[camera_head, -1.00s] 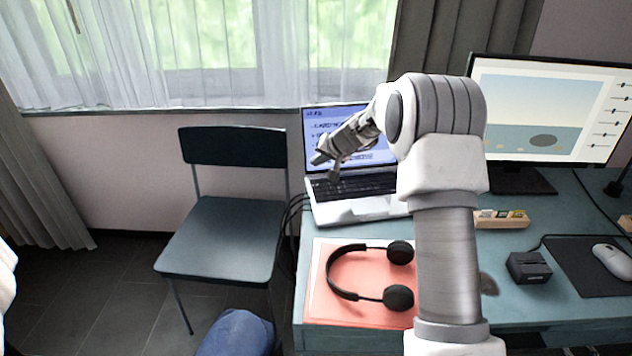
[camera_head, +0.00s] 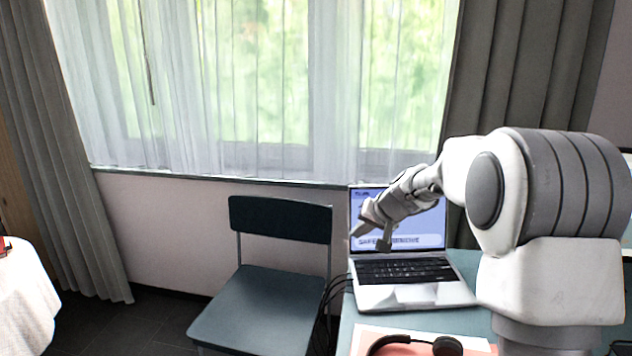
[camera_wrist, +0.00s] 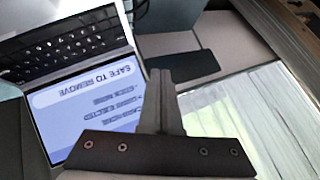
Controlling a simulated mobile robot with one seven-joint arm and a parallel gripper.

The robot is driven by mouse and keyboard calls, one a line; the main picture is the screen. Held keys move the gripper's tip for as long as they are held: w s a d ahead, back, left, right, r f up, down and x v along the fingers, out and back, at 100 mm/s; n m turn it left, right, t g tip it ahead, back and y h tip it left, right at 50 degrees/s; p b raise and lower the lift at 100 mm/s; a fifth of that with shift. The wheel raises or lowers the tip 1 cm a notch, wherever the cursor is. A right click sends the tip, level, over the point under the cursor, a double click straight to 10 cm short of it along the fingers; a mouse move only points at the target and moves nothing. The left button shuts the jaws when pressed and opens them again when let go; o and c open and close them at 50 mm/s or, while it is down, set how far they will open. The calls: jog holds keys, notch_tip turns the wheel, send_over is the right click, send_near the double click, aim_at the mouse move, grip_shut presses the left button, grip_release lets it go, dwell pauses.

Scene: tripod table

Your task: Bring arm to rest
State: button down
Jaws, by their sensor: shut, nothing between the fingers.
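My gripper (camera_head: 371,238) is at the end of my raised arm, in front of the laptop's screen in the head view. In the wrist view my gripper (camera_wrist: 160,78) has its fingers together with nothing between them. The laptop (camera_head: 415,296) stands open on the table, its screen lit. It also shows in the wrist view (camera_wrist: 68,50), upside down, with "SAFE TO REMOVE" on the screen. My arm's thick links cover the right part of the head view and hide much of the table.
A dark teal chair (camera_head: 262,308) stands left of the table (camera_head: 468,262). Black headphones (camera_head: 447,346) lie on a red folder at the bottom edge. A curtained window (camera_head: 270,90) is behind.

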jog(key=s+a+r+n+g+h, duration=0.1)
jog(key=s+r, duration=0.3)
jog(key=s, duration=0.6)
jog(key=s+r+n, duration=0.1)
jog(key=s+r, duration=0.3)
jog(key=s, duration=0.7)
jog(key=s+d+f+g+h, duration=0.1)
jog(key=s+d+f+h, duration=0.1)
jog(key=s, duration=0.8)
jog(key=s+d+f+h, duration=0.1)
jog(key=s+d, duration=0.1)
jog(key=s, duration=0.8)
notch_tip(320, 180, up, 16)
jog(key=p, duration=1.6)
jog(key=shift+w+a+r+p, duration=0.25)
jog(key=shift+w+a+p, duration=0.05)
jog(key=shift+w, duration=0.05)
jog(key=shift+d, duration=0.2)
